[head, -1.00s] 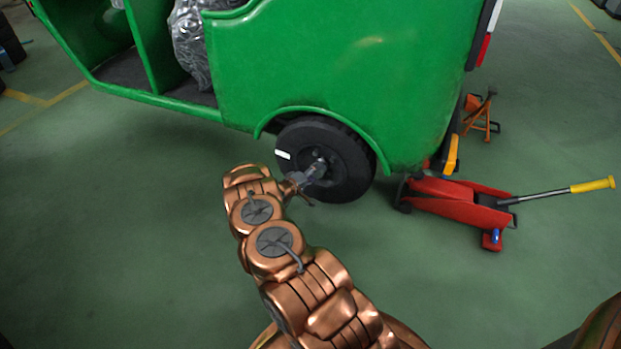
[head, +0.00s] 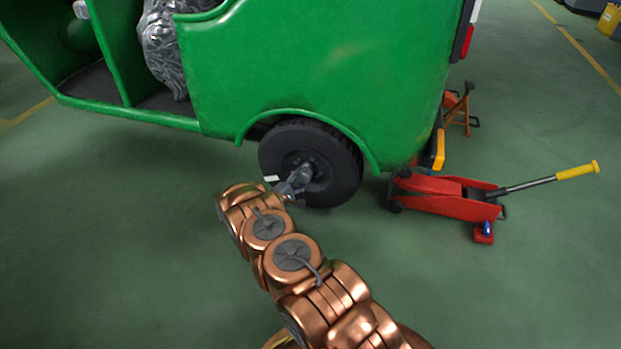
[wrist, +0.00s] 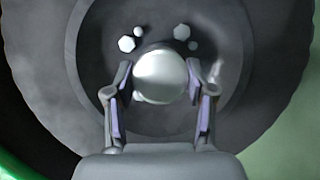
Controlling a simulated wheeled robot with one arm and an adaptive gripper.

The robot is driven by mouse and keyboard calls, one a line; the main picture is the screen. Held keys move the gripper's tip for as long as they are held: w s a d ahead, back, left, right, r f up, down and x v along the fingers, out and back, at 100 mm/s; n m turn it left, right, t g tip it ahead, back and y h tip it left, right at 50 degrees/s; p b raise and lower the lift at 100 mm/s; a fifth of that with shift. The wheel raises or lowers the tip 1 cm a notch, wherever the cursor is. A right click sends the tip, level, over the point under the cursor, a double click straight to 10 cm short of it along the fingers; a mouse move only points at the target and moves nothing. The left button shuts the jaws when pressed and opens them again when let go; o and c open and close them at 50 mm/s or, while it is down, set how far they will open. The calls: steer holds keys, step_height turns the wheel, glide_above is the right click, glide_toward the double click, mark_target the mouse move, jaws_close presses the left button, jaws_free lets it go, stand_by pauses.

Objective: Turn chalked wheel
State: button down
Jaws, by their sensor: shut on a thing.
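The black wheel (head: 340,172) sits under the rear arch of the green rickshaw (head: 320,65). A white chalk mark (head: 271,178) shows on the wheel's left side, a little below hub height, in the head view. My gripper (head: 305,172) reaches the wheel's centre from the lower left. In the wrist view its two fingers stand on either side of a round, shiny hub cap (wrist: 160,76) and are shut on it. Several wheel nuts show above the cap. The chalk mark is not visible in the wrist view.
A red floor jack (head: 445,197) with a yellow-ended handle stands right of the wheel, by the rickshaw's rear. An orange jack stand (head: 459,112) is behind it. The green floor left of the wheel is clear.

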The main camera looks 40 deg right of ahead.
steer(key=shift+w, duration=0.1)
steer(key=shift+c, duration=1.9)
jaws_free()
steer(key=v, duration=1.2)
